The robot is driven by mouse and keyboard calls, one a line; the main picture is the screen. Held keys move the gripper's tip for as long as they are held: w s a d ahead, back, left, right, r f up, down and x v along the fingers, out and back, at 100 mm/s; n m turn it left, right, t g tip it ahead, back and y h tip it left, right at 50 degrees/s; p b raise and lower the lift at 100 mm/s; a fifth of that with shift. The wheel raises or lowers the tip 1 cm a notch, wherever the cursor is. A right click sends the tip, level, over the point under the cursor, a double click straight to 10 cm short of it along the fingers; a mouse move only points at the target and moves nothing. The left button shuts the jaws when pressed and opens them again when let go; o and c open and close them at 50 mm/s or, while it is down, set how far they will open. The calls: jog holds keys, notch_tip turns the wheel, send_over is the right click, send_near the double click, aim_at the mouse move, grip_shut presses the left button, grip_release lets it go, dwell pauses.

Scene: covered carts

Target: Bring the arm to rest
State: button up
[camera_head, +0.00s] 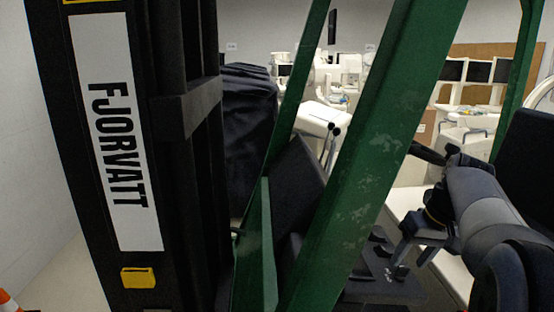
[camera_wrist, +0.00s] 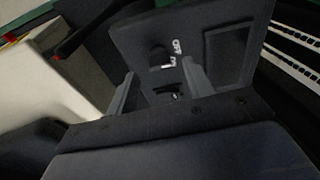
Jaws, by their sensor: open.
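My arm (camera_head: 480,205) comes in from the right in the head view, bent with its end pointing down. My gripper (camera_head: 411,254) is open, with its fingers over a dark control panel (camera_head: 378,284). In the wrist view my gripper (camera_wrist: 160,88) shows its two fingers apart. Between and beyond them the dark panel (camera_wrist: 228,55) carries white "OFF" lettering and a small dark knob (camera_wrist: 158,57). Nothing is clearly held. I cannot tell whether the fingertips touch the panel.
Green posts (camera_head: 365,165) cross the head view close by, left of my arm. A black mast labelled FJORVATT (camera_head: 118,130) stands at the left. A dark covered shape (camera_head: 248,125) and pale equipment (camera_head: 335,85) stand behind. A red-ended lever (camera_wrist: 85,35) lies near the fingers.

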aim_at(405, 267)
jog(key=x, duration=0.3)
jog(key=shift+f, duration=0.1)
jog(key=shift+m, duration=0.3)
